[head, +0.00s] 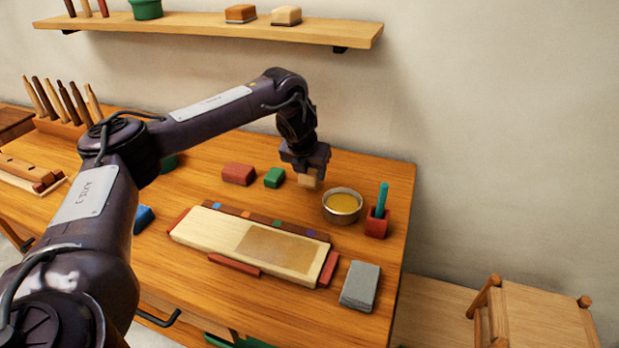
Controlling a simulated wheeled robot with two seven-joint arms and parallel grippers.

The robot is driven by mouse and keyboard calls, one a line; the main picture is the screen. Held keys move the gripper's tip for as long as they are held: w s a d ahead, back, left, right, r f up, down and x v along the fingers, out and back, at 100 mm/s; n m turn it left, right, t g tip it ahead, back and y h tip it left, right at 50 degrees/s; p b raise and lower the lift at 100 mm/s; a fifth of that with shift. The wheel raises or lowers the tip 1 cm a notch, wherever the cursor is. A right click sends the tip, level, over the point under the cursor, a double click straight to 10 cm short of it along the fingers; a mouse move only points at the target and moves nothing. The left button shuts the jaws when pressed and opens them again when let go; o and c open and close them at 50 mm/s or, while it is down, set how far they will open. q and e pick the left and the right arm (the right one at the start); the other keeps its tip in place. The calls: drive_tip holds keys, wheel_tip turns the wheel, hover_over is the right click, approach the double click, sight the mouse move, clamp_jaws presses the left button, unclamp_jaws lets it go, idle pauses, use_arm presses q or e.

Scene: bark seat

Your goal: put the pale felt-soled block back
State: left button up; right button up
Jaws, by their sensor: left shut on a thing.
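My left gripper (306,166) points down over the back right of the wooden bench and is shut on a small pale tan block (308,181). The gripper partly hides the block's top; its sole cannot be made out. I cannot tell whether the block touches the bench. It is behind and left of a round tin of yellow stuff (342,205). On the wall shelf (200,28) sit another pale block (287,15) with a dark underside and a brown block with a pale lower part (240,13). My right gripper is not in view.
A red block (238,173) and a green block (274,178) lie left of the gripper. A red cup with a teal stick (377,222) stands right of the tin. A pale board (245,243) with red side pieces and a grey block (360,286) lie in front.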

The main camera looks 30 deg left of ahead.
use_arm(q)
wheel_tip(320, 180, down, 2)
drive_tip(key=shift+f, duration=0.2)
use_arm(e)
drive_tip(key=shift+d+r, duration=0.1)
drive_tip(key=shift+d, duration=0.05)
use_arm(q)
drive_tip(key=o, duration=1)
drive_tip(key=shift+f, duration=0.1)
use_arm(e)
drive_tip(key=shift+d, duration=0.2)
use_arm(q)
drive_tip(key=p+v, duration=0.2)
drive_tip(key=v, duration=1)
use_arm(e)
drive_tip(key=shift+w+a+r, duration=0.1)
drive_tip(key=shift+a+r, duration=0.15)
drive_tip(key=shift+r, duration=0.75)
